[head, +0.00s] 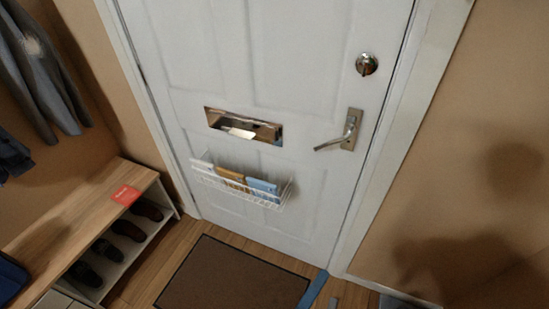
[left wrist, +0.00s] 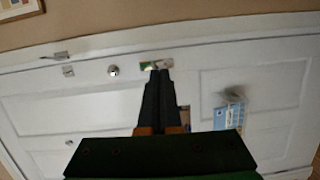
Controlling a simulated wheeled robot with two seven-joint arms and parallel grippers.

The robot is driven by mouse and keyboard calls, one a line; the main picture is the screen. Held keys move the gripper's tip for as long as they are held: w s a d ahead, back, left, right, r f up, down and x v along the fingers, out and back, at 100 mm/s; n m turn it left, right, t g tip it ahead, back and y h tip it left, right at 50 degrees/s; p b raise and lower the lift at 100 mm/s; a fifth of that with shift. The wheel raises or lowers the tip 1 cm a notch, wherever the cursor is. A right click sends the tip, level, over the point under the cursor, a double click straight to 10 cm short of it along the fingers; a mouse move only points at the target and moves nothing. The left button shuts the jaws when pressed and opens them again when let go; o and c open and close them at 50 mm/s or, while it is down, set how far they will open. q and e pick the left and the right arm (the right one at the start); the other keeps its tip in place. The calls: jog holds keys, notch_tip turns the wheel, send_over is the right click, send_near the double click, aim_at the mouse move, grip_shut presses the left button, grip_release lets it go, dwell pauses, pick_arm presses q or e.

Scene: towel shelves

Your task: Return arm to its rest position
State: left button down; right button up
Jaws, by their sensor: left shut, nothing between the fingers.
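My left gripper (left wrist: 159,74) shows in the left wrist view, its two dark fingers together with nothing between them. It points toward the white door, and a small metallic and green patch shows just past its tips. I cannot make out my left gripper in the head view. In the head view the white door (head: 275,60) is closed. Its letter slot (head: 218,117) has a pale paper (head: 239,132) sticking out. My right gripper is in neither view.
A white wire basket (head: 220,187) with several envelopes hangs below the slot. A lever handle (head: 349,130) and a round lock (head: 366,64) are on the right. A wooden shoe bench (head: 85,205) stands left; a brown mat (head: 230,278) lies on the floor.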

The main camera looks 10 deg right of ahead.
pick_arm(q)
jog(key=a+f+m+g+y, duration=0.1)
jog(key=a+f+m+y, duration=0.2)
jog(key=f, duration=0.6)
jog(key=s+a+f+m+g+y, duration=0.1)
jog(key=a+f+g+y, duration=0.1)
jog(key=a+f, duration=0.5)
jog(key=a+f+m+g+y, duration=0.1)
jog(key=a+f+m+y, duration=0.15)
jog(key=f, duration=0.85)
jog(key=s+a+f+m+g+y, duration=0.1)
jog(key=s+a+f+g+y, duration=0.1)
jog(key=s+a+f, duration=0.5)
jog(key=s+a+f+m+g+y, duration=0.2)
jog(key=s+a+f, duration=0.4)
jog(key=a, duration=0.7)
jog(key=f+g+y, duration=0.1)
jog(key=y, duration=0.1)
jog(key=shift+s+a+y, duration=0.35)
jog(key=shift+s, duration=0.05)
jog(key=shift+w+d, duration=0.1)
jog(key=shift+s, duration=0.2)
jog(key=shift+w, duration=0.1)
